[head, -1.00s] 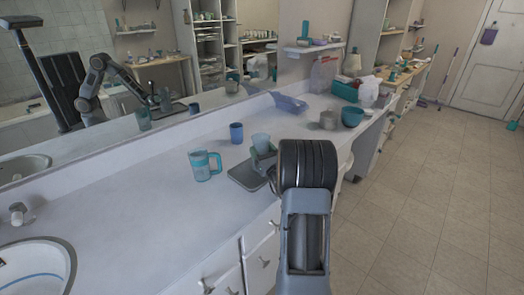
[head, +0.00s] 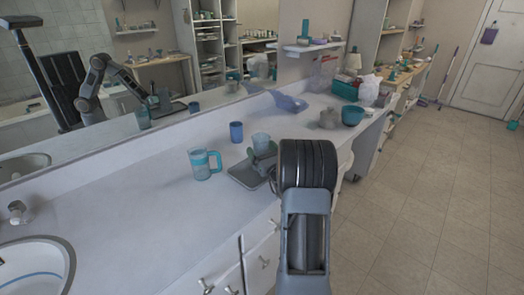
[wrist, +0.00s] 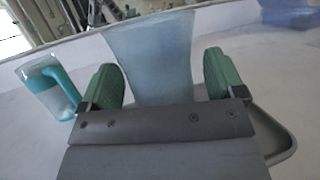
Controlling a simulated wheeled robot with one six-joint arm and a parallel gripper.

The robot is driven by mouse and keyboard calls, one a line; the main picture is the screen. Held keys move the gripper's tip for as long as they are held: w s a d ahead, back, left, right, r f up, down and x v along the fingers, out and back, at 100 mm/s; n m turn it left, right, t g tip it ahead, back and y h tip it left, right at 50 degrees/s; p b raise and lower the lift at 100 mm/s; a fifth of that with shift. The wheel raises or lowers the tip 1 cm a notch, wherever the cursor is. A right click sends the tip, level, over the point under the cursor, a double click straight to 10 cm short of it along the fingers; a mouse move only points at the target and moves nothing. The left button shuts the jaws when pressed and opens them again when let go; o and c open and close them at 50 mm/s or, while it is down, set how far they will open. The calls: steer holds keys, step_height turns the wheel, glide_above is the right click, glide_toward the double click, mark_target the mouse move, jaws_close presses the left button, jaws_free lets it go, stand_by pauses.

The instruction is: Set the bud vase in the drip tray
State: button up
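The bud vase, a pale blue-grey, translucent vessel that flares to the top (head: 261,139), stands upright at the grey drip tray (head: 240,179). It also shows in the wrist view (wrist: 155,60), where a corner of the tray (wrist: 287,150) shows at the lower right. My gripper (head: 263,153) has its green fingers on either side of the vase. In the wrist view my gripper (wrist: 163,85) shows a narrow gap between the right finger and the vase, so it looks open. The vase's base is hidden, so its contact with the tray cannot be seen.
The counter left of the mug is clear.

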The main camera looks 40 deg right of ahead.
steer(key=shift+s+f, duration=0.1)
stand_by(0.6)
steer(key=shift+b+v, duration=1.05)
steer(key=shift+v, duration=2.45)
steer(key=shift+s+f, duration=0.15)
steer(key=shift+s, duration=0.2)
steer(key=shift+a+f, duration=0.1)
steer(key=shift+f, duration=0.05)
steer(key=shift+w+r, duration=0.15)
steer(key=shift+r, duration=0.05)
steer(key=p+x, duration=0.2)
steer(key=x, duration=0.6)
steer(key=shift+r, duration=0.1)
step_height(320, 180, up, 8)
steer(key=p, duration=0.9)
steer(key=shift+r+p, duration=0.2)
steer(key=shift+p, duration=0.15)
